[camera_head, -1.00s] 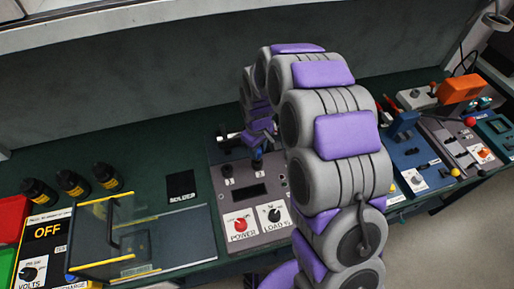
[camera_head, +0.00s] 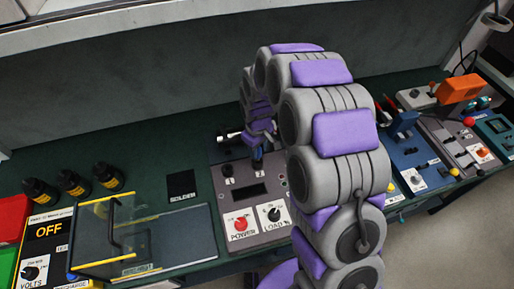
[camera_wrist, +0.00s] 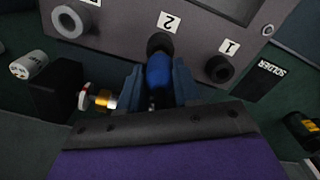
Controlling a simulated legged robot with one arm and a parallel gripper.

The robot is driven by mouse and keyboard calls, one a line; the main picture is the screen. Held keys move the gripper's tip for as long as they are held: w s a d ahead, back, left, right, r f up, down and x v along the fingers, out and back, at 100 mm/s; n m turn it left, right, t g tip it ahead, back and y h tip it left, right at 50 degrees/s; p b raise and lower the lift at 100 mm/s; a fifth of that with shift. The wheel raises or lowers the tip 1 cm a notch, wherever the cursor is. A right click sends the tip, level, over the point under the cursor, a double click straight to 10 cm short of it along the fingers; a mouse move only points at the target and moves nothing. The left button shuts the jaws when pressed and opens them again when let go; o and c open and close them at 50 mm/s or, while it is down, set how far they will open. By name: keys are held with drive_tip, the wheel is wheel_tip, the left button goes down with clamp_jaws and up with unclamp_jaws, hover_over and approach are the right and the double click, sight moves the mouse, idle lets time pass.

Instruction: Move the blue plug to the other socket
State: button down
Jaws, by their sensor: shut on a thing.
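The blue plug (camera_wrist: 158,72) is upright between the dark blue fingers of my gripper (camera_wrist: 158,88) in the wrist view, which are shut on it. Its far end meets the dark ring of socket 2 (camera_wrist: 160,42); I cannot tell how deep it sits. Socket 1 (camera_wrist: 219,68) is empty, to the right in the wrist view. In the head view my gripper (camera_head: 258,154) is over the right socket of the grey panel, and socket 1 (camera_head: 228,170) shows open to its left. The plug is mostly hidden by the fingers there.
The grey panel (camera_head: 270,219) carries a dark display, a red POWER knob (camera_head: 240,224) and a black LOAD knob (camera_head: 274,214). A clear-lidded box (camera_head: 110,240) and several black bottles (camera_head: 107,177) stand left. Other device panels (camera_head: 425,165) stand right, beyond my arm.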

drive_tip(key=shift+f, duration=1.75)
drive_tip(key=c, duration=0.7)
unclamp_jaws()
wheel_tip(320, 180, up, 17)
drive_tip(key=p, duration=0.2)
drive_tip(key=shift+w+a+r+p, duration=0.1)
drive_tip(key=shift+p, duration=0.25)
idle(0.4)
drive_tip(key=s+d+r+m, duration=0.2)
drive_tip(key=s+d+m, duration=0.1)
drive_tip(key=s, duration=0.8)
drive_tip(key=s+d+r+m+g, duration=0.1)
drive_tip(key=s+d+r+m, duration=0.2)
drive_tip(key=s, duration=0.9)
drive_tip(key=s+d+r+m, duration=0.3)
drive_tip(key=s+d, duration=0.4)
drive_tip(key=s, duration=0.4)
drive_tip(key=shift+s+g, duration=0.35)
drive_tip(key=shift+g, duration=0.05)
